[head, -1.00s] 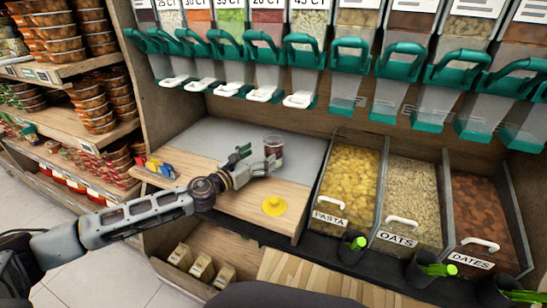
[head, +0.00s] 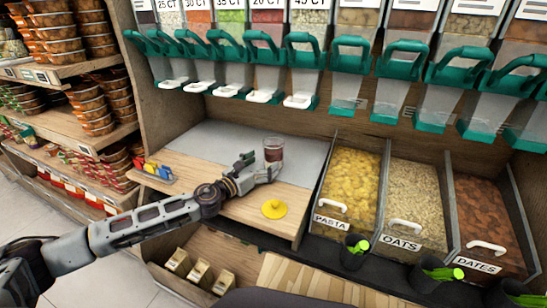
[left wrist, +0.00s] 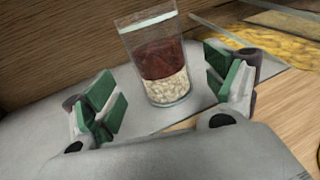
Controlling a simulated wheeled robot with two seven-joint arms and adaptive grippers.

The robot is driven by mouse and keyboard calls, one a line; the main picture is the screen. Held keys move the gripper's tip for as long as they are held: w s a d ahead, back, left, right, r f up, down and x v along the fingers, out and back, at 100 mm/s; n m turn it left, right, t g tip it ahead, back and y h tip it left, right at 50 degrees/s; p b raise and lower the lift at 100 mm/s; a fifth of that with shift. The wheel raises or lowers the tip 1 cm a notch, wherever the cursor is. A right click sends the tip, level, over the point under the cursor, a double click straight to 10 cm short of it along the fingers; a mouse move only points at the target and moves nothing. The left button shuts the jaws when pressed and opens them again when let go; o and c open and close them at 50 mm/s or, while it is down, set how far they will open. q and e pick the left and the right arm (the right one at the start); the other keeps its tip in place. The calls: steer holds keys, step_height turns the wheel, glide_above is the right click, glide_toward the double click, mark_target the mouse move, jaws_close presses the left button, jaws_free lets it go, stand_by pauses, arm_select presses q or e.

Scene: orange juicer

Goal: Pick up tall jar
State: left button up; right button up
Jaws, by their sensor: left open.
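The tall jar (head: 273,151) is clear, with a dark red layer above a pale layer. It stands upright on the grey part of the counter. In the left wrist view the jar (left wrist: 163,62) is beyond and between the spread green-padded fingers, with gaps on both sides. My left gripper (head: 258,172) is open, close to the jar on its near left side; it also shows in the left wrist view (left wrist: 165,95). The jar's lower part is partly behind the gripper in the head view. My right gripper is not in view.
A yellow lid (head: 274,209) lies on the wooden counter (head: 250,208) in front of the jar. Small coloured items (head: 158,172) sit at the counter's left. A pasta bin (head: 350,182) stands to the right. Dispensers with green handles (head: 305,60) hang above the back.

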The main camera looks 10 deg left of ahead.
mark_target(267, 160)
arm_select(q)
steer(key=shift+w, duration=0.1)
steer(key=shift+x, duration=1.3)
steer(key=shift+b+x, duration=0.3)
steer(key=shift+x, duration=0.7)
steer(key=shift+w+d, duration=0.3)
steer(key=shift+w, duration=0.15)
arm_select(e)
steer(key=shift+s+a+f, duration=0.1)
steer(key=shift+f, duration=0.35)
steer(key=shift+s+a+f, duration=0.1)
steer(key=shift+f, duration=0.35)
arm_select(q)
steer(key=shift+c, duration=0.3)
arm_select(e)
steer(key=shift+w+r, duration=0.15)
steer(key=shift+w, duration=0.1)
